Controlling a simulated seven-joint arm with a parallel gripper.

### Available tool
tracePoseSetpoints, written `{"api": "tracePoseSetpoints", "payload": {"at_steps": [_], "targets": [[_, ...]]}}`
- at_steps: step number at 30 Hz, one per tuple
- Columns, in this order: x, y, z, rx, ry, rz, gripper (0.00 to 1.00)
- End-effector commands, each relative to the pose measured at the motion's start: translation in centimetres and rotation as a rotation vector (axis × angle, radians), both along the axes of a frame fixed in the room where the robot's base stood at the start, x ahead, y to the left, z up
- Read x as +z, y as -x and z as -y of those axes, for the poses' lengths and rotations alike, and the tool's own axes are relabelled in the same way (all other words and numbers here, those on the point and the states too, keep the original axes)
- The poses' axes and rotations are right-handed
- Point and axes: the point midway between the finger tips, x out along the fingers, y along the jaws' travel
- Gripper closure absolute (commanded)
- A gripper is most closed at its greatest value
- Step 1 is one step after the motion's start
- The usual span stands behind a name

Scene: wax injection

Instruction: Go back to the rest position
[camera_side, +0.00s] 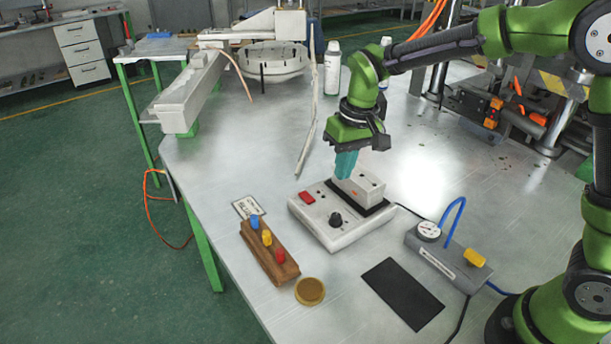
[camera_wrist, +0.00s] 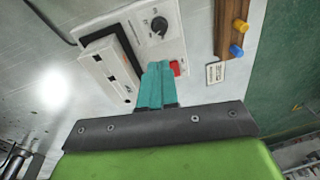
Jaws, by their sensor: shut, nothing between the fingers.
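My gripper (camera_side: 345,165) is shut and empty, its teal fingers pointing down. In the side view it hangs over the back of a white control box (camera_side: 322,222) with a black knob and a red switch. The fingers appear beside a white block with small holes (camera_side: 363,186) that sits on a black pad on the box. In the wrist view the shut fingers (camera_wrist: 158,70) show between the white block (camera_wrist: 107,78) and the red switch (camera_wrist: 175,68). I cannot tell whether the fingertips touch anything.
A wooden rack with blue, yellow and red pegs (camera_side: 268,255) stands front left, near a brass disc (camera_side: 310,291). A black mat (camera_side: 402,294) and a grey gauge unit with a blue hose (camera_side: 447,258) lie at right. White bottles (camera_side: 332,68) stand behind.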

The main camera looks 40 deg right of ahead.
Motion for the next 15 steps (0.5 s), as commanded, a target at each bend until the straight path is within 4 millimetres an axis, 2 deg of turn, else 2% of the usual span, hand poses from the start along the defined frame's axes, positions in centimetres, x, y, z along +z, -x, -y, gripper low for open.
{"api": "tracePoseSetpoints", "payload": {"at_steps": [1, 6, 10, 15], "targets": [[1.5, 1.6, 0.7, -0.023, -0.018, 0.033, 1.0], [4.7, 7.1, 2.7, -0.096, -0.075, 0.141, 1.0], [6.2, 11.3, 3.9, -0.152, -0.114, 0.23, 1.0], [7.1, 16.0, 5.2, -0.216, -0.153, 0.348, 1.0]]}}
